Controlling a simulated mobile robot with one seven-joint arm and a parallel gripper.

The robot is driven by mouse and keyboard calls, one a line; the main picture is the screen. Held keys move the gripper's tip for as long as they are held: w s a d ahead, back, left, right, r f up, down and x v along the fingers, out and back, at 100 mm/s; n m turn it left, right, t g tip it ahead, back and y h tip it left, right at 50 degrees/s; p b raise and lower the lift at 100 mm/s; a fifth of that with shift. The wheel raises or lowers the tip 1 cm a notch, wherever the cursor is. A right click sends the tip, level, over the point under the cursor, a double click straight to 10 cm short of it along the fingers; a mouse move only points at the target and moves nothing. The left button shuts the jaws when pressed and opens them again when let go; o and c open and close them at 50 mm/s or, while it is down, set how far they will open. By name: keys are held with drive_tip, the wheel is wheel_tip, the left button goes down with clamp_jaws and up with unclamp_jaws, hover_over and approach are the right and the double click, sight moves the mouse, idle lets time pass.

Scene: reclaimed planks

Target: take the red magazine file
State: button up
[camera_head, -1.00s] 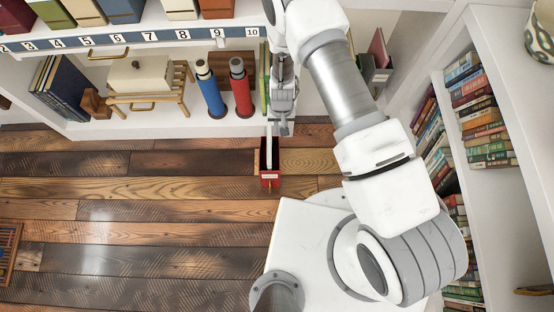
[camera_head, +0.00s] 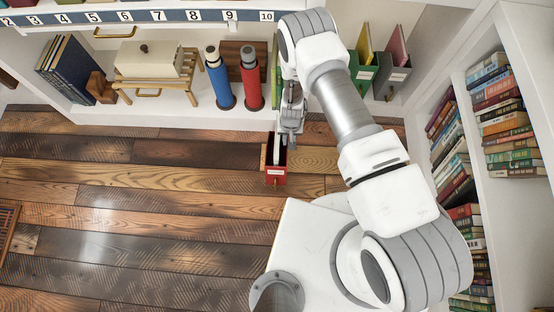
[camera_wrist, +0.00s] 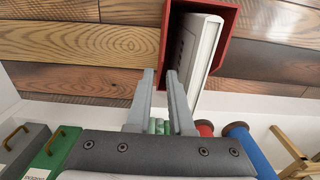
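The red magazine file (camera_head: 276,179) stands on the plank floor, its open top facing up and a pale label on its front. White contents (camera_wrist: 204,50) stick up inside it. The file's red rim (camera_wrist: 228,20) fills the upper middle of the wrist view. My gripper (camera_wrist: 160,73) is open, with its two grey fingers pointing at the file. One side wall of the file shows between the fingertips in that view; I cannot tell whether they touch it. In the head view my gripper (camera_head: 289,138) is just above and behind the file, hiding part of it.
A low white shelf behind holds a blue bottle (camera_head: 218,80), a red bottle (camera_head: 251,80), a wooden rack (camera_head: 160,85), and green (camera_head: 362,73) and grey (camera_head: 391,80) files. A bookcase (camera_head: 528,215) stands at the right.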

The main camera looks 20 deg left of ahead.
wheel_tip(320, 180, down, 5)
drive_tip(key=shift+a+r+b, duration=0.1)
drive_tip(key=shift+b, duration=1.05)
drive_tip(key=shift+c, duration=0.3)
clamp_jaws()
drive_tip(key=shift+r, duration=0.1)
